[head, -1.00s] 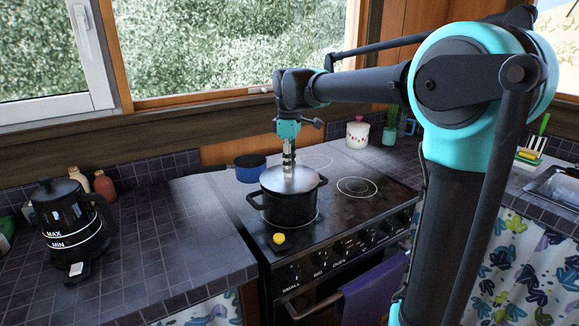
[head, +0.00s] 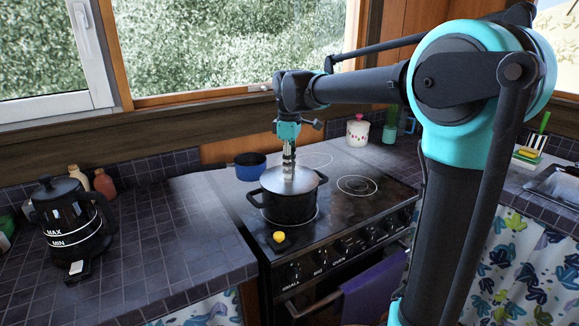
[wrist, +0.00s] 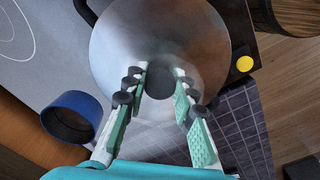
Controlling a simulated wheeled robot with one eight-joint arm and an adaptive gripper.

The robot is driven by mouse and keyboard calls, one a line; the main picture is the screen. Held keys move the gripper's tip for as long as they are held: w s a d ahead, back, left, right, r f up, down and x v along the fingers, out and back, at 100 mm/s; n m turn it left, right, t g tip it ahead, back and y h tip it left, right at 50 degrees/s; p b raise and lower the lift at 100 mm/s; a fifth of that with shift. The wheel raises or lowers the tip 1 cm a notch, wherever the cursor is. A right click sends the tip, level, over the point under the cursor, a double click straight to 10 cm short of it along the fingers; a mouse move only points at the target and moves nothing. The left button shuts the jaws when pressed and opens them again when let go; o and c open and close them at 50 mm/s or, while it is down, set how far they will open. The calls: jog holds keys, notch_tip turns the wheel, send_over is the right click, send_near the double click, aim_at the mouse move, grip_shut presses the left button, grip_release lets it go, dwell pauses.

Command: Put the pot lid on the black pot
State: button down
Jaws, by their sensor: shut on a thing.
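The black pot (head: 290,207) stands upright on the front left of the stove. The silver pot lid (head: 300,183) lies on top of the pot and covers its mouth, looking about level. My gripper (head: 289,170) points straight down over the lid and is shut on its dark knob. In the wrist view the fingers of my gripper (wrist: 160,80) stand on either side of the knob, and the lid (wrist: 190,40) hides most of the pot. Whether the lid's rim is fully seated all round is too small to tell.
A blue pan (head: 250,168) stands behind the pot to the left. A yellow item on a dark piece (head: 279,237) sits at the stove's front left corner. A black kettle (head: 70,225) stands on the left counter. The stove (head: 365,205) is clear to the right.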

jog(key=shift+f, duration=0.25)
jog(key=c, duration=1.2)
grip_release()
jog(key=shift+o, duration=0.2)
notch_tip(320, 180, up, 12)
